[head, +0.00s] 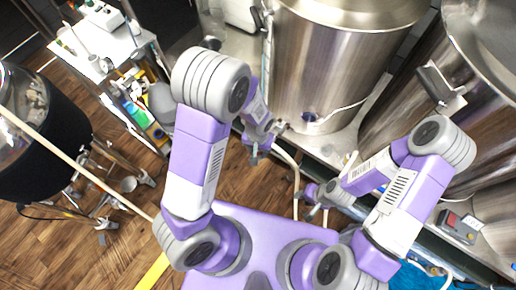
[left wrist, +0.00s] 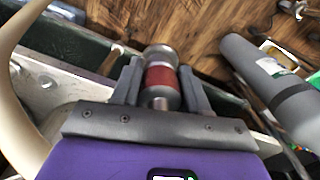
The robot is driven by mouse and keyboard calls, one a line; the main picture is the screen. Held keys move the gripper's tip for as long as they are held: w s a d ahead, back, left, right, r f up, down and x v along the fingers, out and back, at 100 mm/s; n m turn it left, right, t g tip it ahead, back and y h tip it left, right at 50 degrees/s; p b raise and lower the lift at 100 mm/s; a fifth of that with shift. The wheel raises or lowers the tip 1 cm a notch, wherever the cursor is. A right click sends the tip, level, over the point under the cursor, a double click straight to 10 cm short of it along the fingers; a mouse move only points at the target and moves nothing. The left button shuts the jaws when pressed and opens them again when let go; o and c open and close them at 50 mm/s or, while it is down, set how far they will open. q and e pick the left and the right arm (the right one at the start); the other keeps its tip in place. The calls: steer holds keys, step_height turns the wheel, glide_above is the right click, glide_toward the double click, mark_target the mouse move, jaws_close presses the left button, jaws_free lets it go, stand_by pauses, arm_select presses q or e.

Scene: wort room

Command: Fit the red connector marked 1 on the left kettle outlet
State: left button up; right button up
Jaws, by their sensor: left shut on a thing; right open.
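The red connector (left wrist: 160,77) is a metal cylinder with a red band, in the left wrist view. My left gripper (left wrist: 160,88) is shut on it, with one finger on each side. I cannot make out a number on it. In the head view my left gripper (head: 267,143) is in front of and lower left of the left kettle (head: 325,65), apart from it. The left kettle outlet (head: 310,118) shows as a small dark fitting low on the steel wall, right of my left gripper. My right gripper (head: 316,208) is open, near the bench edge below the kettle.
A second steel kettle (head: 405,115) stands to the right. Pale hoses (head: 296,180) hang by the bench edge. A grey box with a red button (head: 459,227) is at the lower right. A cluttered white table (head: 110,42) and a dark vessel (head: 40,140) are on the left.

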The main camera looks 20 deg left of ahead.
arm_select(q)
steer(key=shift+f+b, duration=0.35)
steer(key=shift+f, duration=0.15)
steer(key=o, duration=1.2)
steer(key=shift+o, duration=0.2)
step_height(320, 180, up, 8)
steer(key=p, duration=0.3)
steer(key=shift+f, duration=0.15)
